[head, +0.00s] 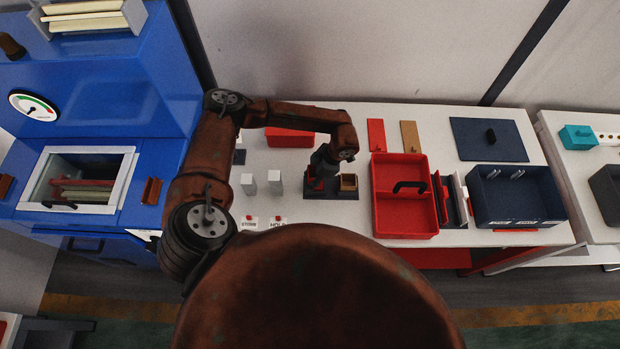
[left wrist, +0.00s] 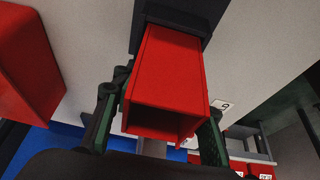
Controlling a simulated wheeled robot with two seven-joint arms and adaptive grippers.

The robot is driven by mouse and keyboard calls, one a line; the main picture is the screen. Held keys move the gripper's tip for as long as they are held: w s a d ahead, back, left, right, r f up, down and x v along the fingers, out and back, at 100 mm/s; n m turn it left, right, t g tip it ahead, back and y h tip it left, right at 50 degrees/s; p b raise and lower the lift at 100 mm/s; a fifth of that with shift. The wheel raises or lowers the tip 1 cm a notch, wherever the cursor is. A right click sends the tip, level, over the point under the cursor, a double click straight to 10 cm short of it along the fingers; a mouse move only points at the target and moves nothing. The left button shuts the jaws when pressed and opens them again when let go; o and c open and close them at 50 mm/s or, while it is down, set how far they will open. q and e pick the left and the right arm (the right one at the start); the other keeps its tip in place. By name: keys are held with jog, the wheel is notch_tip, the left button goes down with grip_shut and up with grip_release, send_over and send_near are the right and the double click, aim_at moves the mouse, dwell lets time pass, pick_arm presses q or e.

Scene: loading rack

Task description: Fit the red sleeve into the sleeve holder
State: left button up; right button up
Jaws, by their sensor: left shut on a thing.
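The red sleeve (left wrist: 170,75) is a hollow square tube. It lies between the two fingers of my left gripper (left wrist: 160,125) in the left wrist view, with its open end facing the camera. Its far end meets a dark block (left wrist: 170,32) that looks like the sleeve holder; how deep it sits inside I cannot tell. My right gripper is not in view.
A red divided tray (head: 405,228) stands just right of the holder, with a dark blue bin (head: 515,220) beyond. A red box (head: 290,138) lies behind my forearm. Two pale blocks (head: 275,182) stand to the left. A blue machine (head: 100,85) fills the left side.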

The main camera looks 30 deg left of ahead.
pick_arm(q)
jog(key=shift+o, duration=0.3)
jog(key=shift+s+d+f+b, duration=0.1)
jog(key=shift+s+f+b, duration=0.2)
jog(key=shift+f, duration=0.25)
jog(key=shift+s+d+f+b, duration=0.15)
jog(key=shift+f+b, duration=0.1)
jog(key=shift+f, duration=0.25)
jog(key=shift+a, duration=0.1)
jog(key=shift+c, duration=0.4)
jog(key=o, duration=1.2)
jog(key=shift+w+a+f, duration=0.15)
jog(key=shift+w+f, duration=0.05)
jog(key=shift+w, duration=0.2)
jog(key=shift+o, duration=0.2)
jog(key=shift+s+d+r, duration=0.1)
jog(key=shift+d+r, duration=0.1)
jog(key=shift+r, duration=0.05)
jog(key=shift+a, duration=0.1)
